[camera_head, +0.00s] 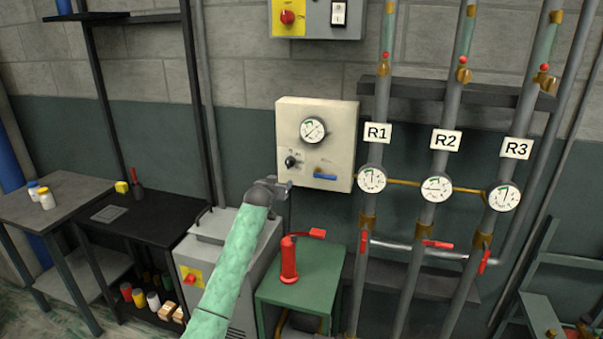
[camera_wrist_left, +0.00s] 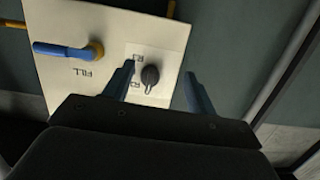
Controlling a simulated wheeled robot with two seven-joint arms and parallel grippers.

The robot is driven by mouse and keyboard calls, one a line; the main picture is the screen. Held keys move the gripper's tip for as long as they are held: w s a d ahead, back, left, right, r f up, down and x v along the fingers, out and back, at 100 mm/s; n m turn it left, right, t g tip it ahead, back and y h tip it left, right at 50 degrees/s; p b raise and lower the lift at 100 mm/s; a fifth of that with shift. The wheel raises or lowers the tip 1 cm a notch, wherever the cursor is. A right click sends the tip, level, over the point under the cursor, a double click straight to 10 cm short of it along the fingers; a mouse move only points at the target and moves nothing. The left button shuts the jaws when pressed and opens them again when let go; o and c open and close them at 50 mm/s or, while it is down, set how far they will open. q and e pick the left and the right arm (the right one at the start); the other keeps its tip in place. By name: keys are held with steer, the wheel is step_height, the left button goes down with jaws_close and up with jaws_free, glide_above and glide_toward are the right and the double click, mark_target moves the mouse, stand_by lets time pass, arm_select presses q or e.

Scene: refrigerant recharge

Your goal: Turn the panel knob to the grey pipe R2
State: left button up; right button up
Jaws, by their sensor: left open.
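The pale panel (camera_head: 343,125) hangs on the wall left of the pipes. Its small black knob (camera_head: 291,162) sits at lower left, under a round gauge (camera_head: 312,130). My left gripper (camera_head: 288,184) is open just below the knob in the head view. In the left wrist view the dark knob (camera_wrist_left: 150,75) appears between the spread fingers (camera_wrist_left: 159,68), nearer the left one; I cannot tell whether they touch it. The grey pipe R2 (camera_head: 450,100) stands between R1 and R3. My right gripper is not in view.
A blue lever (camera_head: 325,176) sits on the panel right of the knob; the wrist view shows it (camera_wrist_left: 62,50) near the word FILL. Below are a grey machine (camera_head: 210,226) and a green stand (camera_head: 305,290) with a red bottle-like tool (camera_head: 288,262).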

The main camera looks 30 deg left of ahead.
mark_target(288, 165)
arm_select(q)
steer(key=w+r+p, duration=0.1)
steer(key=w, duration=0.1)
steer(key=w+r+t+p, duration=0.1)
steer(key=w, duration=0.1)
steer(key=w+a+r+t+p, duration=0.1)
steer(key=w+r, duration=0.1)
steer(key=shift+w, duration=0.4)
steer(key=shift+w+a+f, duration=0.15)
steer(key=shift+w+f, duration=0.05)
steer(key=shift+w, duration=0.5)
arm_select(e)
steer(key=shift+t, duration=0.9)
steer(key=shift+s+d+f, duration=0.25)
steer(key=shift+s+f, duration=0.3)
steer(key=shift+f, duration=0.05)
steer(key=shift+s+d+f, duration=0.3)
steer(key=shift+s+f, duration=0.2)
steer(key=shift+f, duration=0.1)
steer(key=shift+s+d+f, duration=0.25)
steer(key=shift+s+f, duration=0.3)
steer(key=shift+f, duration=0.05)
arm_select(q)
steer(key=c, duration=1)
